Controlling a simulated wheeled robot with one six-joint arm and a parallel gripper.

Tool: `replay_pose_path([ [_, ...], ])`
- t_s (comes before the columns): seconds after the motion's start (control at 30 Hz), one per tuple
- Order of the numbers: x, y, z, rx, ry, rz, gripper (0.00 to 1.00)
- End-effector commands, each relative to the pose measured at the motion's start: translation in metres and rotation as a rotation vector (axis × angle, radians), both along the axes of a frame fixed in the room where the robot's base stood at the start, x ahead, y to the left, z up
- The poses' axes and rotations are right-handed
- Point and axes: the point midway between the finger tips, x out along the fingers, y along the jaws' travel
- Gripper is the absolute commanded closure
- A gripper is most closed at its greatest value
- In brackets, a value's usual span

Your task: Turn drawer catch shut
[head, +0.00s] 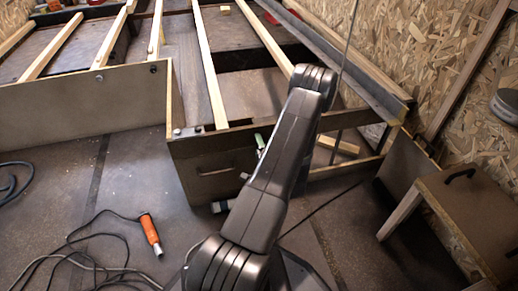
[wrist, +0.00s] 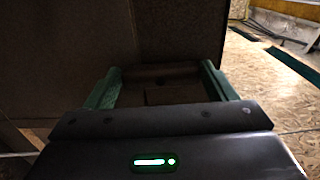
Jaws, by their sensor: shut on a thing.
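The brown drawer front (head: 207,166) with a slot handle is in the head view, at the end of the wooden frame. My gripper (head: 259,143) is at its right end, mostly hidden behind my arm; a bit of green finger shows. In the wrist view my gripper (wrist: 161,76) has its two green fingers spread wide, on either side of a dark brown piece, which I take as the drawer catch (wrist: 168,73). It is shut on this piece, close against a brown panel (wrist: 60,55). The catch's exact angle is too dark to tell.
An orange-handled tool (head: 151,234) with a black cable lies on the floor at left. A wooden cabinet (head: 470,205) with a black handle stands at right. Long timber rails (head: 208,65) run behind the drawer front.

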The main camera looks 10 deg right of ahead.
Motion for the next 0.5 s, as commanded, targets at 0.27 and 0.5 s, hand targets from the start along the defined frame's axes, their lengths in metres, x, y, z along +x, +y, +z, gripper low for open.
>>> replay_pose_path([
  [0.27,-0.0004,0.0004,-0.0009,-0.005,0.002,0.001,0.45],
  [0.5,-0.0003,0.0003,-0.0007,-0.004,0.001,0.001,0.00],
])
